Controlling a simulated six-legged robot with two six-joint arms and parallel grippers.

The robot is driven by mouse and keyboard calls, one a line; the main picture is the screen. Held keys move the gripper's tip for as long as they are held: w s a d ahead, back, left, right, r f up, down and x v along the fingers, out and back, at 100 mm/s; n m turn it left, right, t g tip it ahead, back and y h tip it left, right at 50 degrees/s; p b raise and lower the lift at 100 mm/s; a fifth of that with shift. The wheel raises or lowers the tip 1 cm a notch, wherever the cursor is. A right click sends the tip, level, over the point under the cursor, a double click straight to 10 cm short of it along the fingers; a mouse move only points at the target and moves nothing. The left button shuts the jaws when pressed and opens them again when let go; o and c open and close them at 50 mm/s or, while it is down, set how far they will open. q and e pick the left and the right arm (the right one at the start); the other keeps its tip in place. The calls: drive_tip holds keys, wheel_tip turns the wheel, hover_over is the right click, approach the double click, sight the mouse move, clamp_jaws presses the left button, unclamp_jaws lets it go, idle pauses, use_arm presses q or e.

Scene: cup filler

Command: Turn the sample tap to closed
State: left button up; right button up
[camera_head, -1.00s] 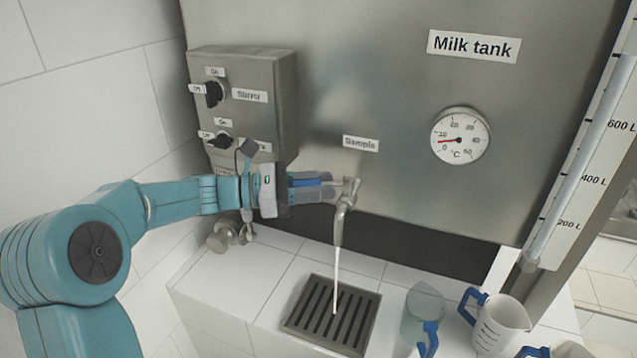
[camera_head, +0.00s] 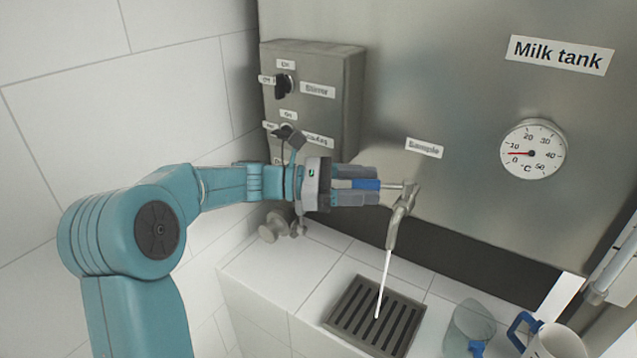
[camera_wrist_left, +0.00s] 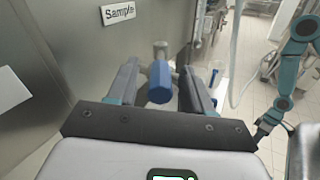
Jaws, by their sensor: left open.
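The sample tap (camera_head: 402,215) sticks out of the milk tank below the "Sample" label (camera_head: 424,148). A white stream runs from its spout down to the drain grate (camera_head: 338,318). The tap has a blue handle (camera_head: 366,184), which also shows in the left wrist view (camera_wrist_left: 160,82). My left gripper (camera_head: 378,186) is open, with its fingers reaching toward the tap. In the left wrist view the blue handle lies between the two fingers, with gaps visible on both sides. My right gripper is not in the head view; a teal arm shows at the right of the wrist view.
A control box (camera_head: 335,85) with two knobs is on the tank wall behind my left arm. A dial thermometer (camera_head: 533,149) is on the tank.

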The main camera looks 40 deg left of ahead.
use_arm(q)
drive_tip(key=b+v, duration=0.2)
drive_tip(key=v, duration=1.2)
drive_tip(key=shift+s+r, duration=0.1)
